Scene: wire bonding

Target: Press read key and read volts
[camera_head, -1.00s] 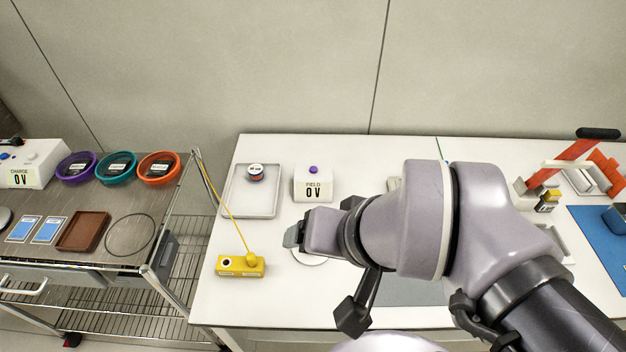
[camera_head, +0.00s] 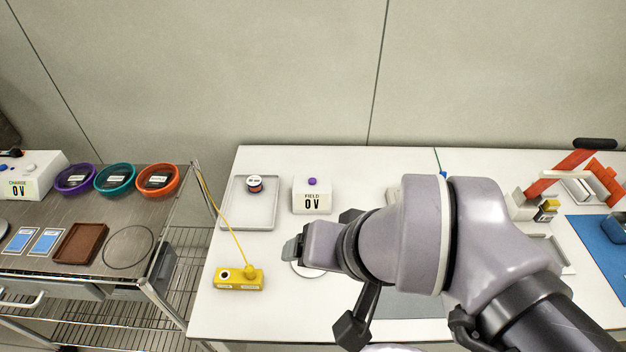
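A white box marked "FIELD" (camera_head: 312,201) stands on the white table and its face reads "0 V". A purple key (camera_head: 312,181) sits on its top. A second white box marked "CHARGE" (camera_head: 33,178) stands on the cart at far left and also reads "0 V"; a pale knob or key shows on its top. My gripper (camera_head: 292,250) is over the table in front of the field box, apart from it, above a white disc (camera_head: 307,269). It is seen from the side, so I cannot tell if its fingers are open or shut. My arm hides the middle of the table.
A grey tray (camera_head: 243,217) with a small spool (camera_head: 255,183) lies left of the field box. A yellow block (camera_head: 238,278) with a yellow cord stands at front left. Purple, teal and orange bowls (camera_head: 158,190) sit on the cart. An orange-handled press (camera_head: 565,170) stands at right.

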